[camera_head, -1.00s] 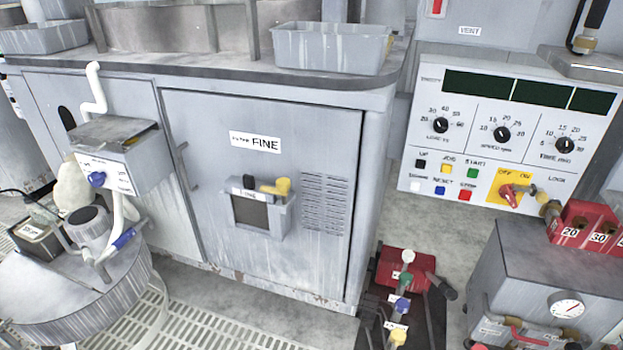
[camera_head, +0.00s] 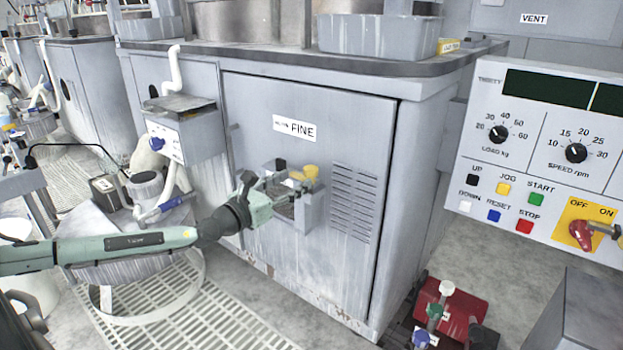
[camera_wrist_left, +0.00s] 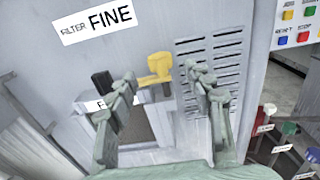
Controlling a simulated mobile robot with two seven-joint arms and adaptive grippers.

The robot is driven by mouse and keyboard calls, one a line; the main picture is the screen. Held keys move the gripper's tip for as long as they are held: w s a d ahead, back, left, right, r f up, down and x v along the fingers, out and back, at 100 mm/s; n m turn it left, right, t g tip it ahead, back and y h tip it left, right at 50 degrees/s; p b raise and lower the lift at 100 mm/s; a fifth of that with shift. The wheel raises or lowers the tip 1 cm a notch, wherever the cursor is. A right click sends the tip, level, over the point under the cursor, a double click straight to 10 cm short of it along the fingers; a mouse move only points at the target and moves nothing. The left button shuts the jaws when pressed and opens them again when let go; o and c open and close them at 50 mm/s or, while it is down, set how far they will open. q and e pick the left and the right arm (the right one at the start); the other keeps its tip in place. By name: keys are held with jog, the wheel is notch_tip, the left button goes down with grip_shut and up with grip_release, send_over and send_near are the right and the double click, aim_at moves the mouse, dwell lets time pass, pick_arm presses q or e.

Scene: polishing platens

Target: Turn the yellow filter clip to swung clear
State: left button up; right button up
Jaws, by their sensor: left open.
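The yellow filter clip (camera_head: 309,172) sits at the top right of the small grey filter housing (camera_head: 305,215) on the cabinet door marked FINE. In the left wrist view the yellow clip (camera_wrist_left: 156,68) shows between and just beyond my fingertips, its upper part turned sideways. A black clip (camera_wrist_left: 103,84) sits to its left, partly behind the left finger. My left gripper (camera_head: 284,183) is open in front of the housing; its fingers (camera_wrist_left: 160,80) are spread either side of the yellow clip, and no contact shows. My right gripper is not in view.
Door vents (camera_head: 354,200) lie right of the housing. A grey switch box (camera_head: 190,130) with a blue knob stands left, above a round drum. A red block with coloured knobs (camera_head: 446,310) is low on the right, below the control panel (camera_head: 545,140).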

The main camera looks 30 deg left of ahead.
aim_at(306, 173)
pick_arm(q)
jog(key=shift+w+d+p, duration=0.15)
jog(key=shift+w, duration=1.75)
jog(key=shift+w+d+p, duration=0.15)
jog(key=shift+w, duration=1.75)
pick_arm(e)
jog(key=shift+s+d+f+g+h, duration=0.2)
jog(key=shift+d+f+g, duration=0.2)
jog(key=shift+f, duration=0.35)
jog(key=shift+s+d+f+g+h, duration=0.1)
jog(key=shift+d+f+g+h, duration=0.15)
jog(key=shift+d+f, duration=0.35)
pick_arm(q)
jog(key=shift+c, duration=0.6)
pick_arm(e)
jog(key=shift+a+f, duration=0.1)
